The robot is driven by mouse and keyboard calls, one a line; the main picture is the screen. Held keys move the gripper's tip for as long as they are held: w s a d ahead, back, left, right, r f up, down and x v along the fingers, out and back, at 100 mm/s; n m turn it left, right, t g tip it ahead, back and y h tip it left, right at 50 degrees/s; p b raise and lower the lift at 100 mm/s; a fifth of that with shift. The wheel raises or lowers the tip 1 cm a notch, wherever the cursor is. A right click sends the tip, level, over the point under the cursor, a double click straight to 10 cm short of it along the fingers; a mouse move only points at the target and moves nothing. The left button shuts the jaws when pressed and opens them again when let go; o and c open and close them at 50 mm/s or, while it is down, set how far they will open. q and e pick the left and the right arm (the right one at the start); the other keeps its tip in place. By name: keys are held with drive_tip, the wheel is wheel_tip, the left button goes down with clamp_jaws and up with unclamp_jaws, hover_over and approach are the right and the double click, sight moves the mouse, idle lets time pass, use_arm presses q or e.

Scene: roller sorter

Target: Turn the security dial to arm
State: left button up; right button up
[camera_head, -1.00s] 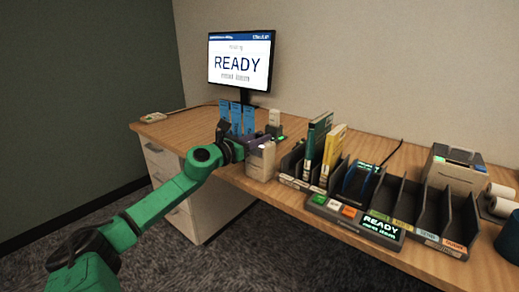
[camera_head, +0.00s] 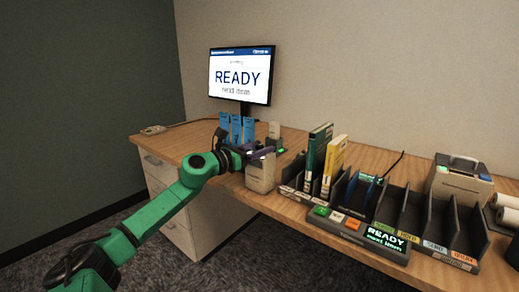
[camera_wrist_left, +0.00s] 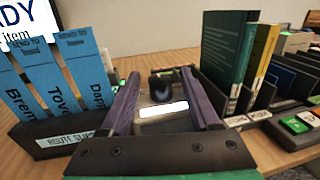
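A small beige box (camera_head: 260,174) stands at the front edge of the desk. In the left wrist view its top (camera_wrist_left: 165,123) carries a white label and a dark round knob (camera_wrist_left: 162,93), which looks like the security dial. My left gripper (camera_head: 264,152) is over the box. In the left wrist view its two purple fingers (camera_wrist_left: 160,82) are apart, one on each side of the knob, with gaps visible. I cannot make out the dial's markings or setting. My right gripper is not in view.
A dark holder (camera_wrist_left: 62,138) with blue route slips (camera_head: 236,128) stands left of the box. Book slots with a green book (camera_head: 318,147) and yellow book (camera_head: 333,162) stand to the right. A button panel (camera_head: 355,230) and monitor (camera_head: 241,76) reading READY also show.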

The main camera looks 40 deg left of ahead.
use_arm(q)
drive_tip(key=shift+s+f, duration=0.2)
drive_tip(key=shift+s, duration=0.25)
drive_tip(key=shift+s+a, duration=0.15)
drive_tip(key=shift+s, duration=0.65)
drive_tip(key=s+a+p, duration=0.1)
drive_tip(key=s+a, duration=0.1)
drive_tip(key=s, duration=1)
drive_tip(key=shift+r, duration=0.15)
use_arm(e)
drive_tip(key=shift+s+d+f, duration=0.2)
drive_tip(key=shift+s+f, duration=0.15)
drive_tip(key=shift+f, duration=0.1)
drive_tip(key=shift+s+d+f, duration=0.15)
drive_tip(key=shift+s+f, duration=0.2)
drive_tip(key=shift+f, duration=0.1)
use_arm(q)
drive_tip(key=shift+w, duration=0.1)
